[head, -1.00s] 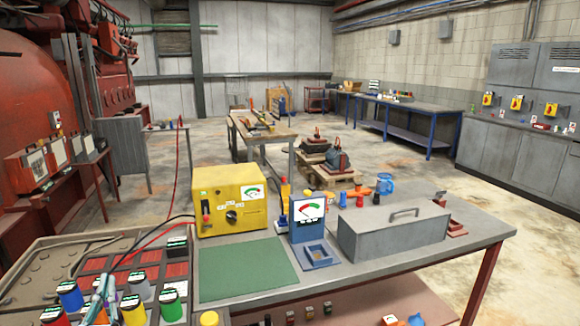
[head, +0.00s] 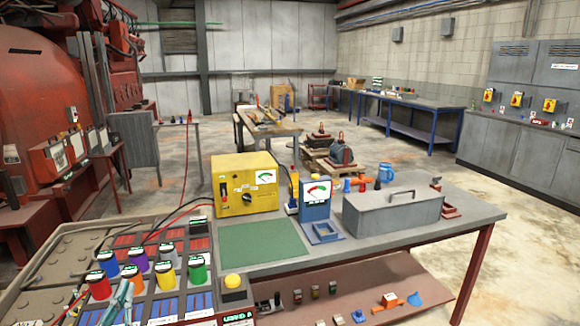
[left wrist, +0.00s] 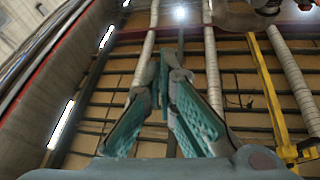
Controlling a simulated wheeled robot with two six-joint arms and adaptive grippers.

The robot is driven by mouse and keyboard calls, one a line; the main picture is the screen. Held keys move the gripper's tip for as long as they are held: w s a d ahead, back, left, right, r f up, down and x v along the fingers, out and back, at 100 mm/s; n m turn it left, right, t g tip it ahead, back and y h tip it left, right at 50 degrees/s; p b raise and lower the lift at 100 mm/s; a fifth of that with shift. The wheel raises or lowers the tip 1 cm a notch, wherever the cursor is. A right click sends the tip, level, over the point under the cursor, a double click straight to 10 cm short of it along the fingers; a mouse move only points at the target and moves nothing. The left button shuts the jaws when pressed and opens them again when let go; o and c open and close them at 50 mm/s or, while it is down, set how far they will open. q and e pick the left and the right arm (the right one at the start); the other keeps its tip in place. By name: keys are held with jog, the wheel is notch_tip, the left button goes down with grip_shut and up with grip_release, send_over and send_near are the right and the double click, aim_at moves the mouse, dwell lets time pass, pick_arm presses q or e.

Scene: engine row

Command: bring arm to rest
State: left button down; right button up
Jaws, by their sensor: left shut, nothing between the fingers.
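My left gripper (head: 122,290) shows at the bottom left of the head view, in front of the tray of coloured cans. Its teal-lined fingers are shut and empty. In the left wrist view the fingers (left wrist: 166,62) meet near the middle, with the ceiling, pipes and lamps behind them, so the gripper points upward. Nothing is seen touching the fingertips. My right gripper is in neither view.
Several coloured cans, among them a red can (head: 98,286), stand in a compartmented tray (head: 50,262) close to my gripper. A workbench (head: 420,228) bears a yellow meter box (head: 225,170), a green mat (head: 262,245) and a grey toolbox (head: 392,214). Open floor lies beyond.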

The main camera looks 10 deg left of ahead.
pick_arm(q)
jog(key=s+d+f+g+h, duration=0.1)
jog(key=s+f+g, duration=0.3)
jog(key=f, duration=0.8)
jog(key=s+d+f+m+g+h, duration=0.1)
jog(key=s+f+g, duration=0.2)
jog(key=f, duration=0.8)
jog(key=s+d+f+g+h, duration=0.15)
jog(key=s+f+g, duration=0.25)
jog(key=f, duration=0.8)
jog(key=s+d+f+g, duration=0.3)
jog(key=s+f, duration=0.4)
jog(key=s, duration=0.3)
jog(key=s+d+f+g, duration=0.3)
jog(key=s+f+g, duration=0.1)
jog(key=s+f, duration=0.4)
jog(key=s+d+f+g+h, duration=0.2)
jog(key=s+d, duration=0.8)
jog(key=s, duration=0.2)
jog(key=shift+f, duration=0.3)
